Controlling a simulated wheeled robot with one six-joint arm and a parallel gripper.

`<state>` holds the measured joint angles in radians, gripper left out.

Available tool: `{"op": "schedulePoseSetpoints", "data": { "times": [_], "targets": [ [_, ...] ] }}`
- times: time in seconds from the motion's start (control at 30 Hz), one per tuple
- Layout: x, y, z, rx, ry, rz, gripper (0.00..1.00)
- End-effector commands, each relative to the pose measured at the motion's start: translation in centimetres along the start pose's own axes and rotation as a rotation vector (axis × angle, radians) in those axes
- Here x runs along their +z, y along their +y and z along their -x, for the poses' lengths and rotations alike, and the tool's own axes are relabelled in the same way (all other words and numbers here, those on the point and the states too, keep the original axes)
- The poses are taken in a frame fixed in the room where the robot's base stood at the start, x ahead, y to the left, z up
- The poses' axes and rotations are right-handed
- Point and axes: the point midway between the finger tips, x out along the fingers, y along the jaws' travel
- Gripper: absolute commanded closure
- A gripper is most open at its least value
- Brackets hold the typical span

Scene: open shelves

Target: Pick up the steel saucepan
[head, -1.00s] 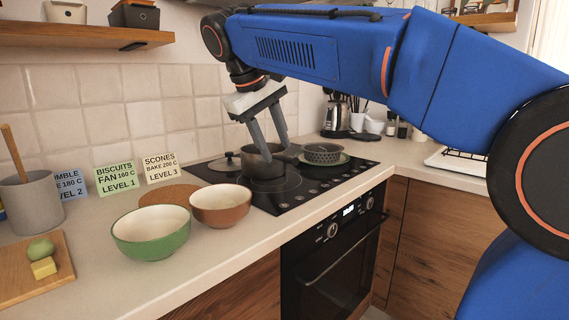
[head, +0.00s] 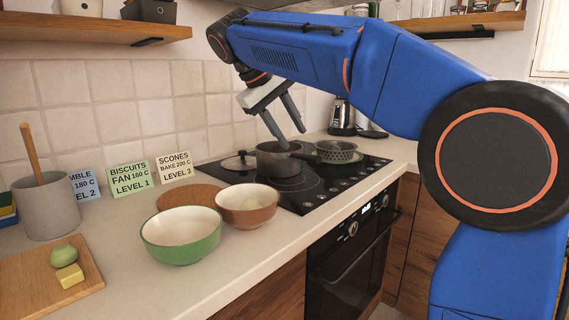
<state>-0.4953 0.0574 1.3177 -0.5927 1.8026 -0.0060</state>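The steel saucepan (head: 272,164) stands upright on the black hob, towards its back left, and looks dark grey in the head view. My gripper (head: 293,140) is above the right part of the saucepan, fingers pointing down. The two grey fingers are apart with nothing visible between them. The left fingertip overlaps the pan's rim in the picture; I cannot tell whether it touches.
A brown bowl (head: 247,209) and a green bowl (head: 181,242) are on the counter in front. A kettle (head: 342,117) stands behind. A shelf (head: 90,30) hangs upper left.

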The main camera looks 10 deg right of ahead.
Motion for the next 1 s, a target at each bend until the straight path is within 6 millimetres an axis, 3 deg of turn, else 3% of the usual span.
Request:
{"op": "schedulePoseSetpoints", "data": {
  "times": [0.23,0.53,0.8,1.0],
  "targets": [
    [0.1,0.0,-4.0,-0.001,-0.001,-0.001,0.61],
    [0.1,0.2,-6.0,-0.001,0.0,-0.002,0.61],
    [0.3,0.8,-9.4,-0.001,-0.001,0.0,0.61],
    [0.3,0.8,-10.6,-0.001,0.001,-0.001,0.61]
  ]
}}
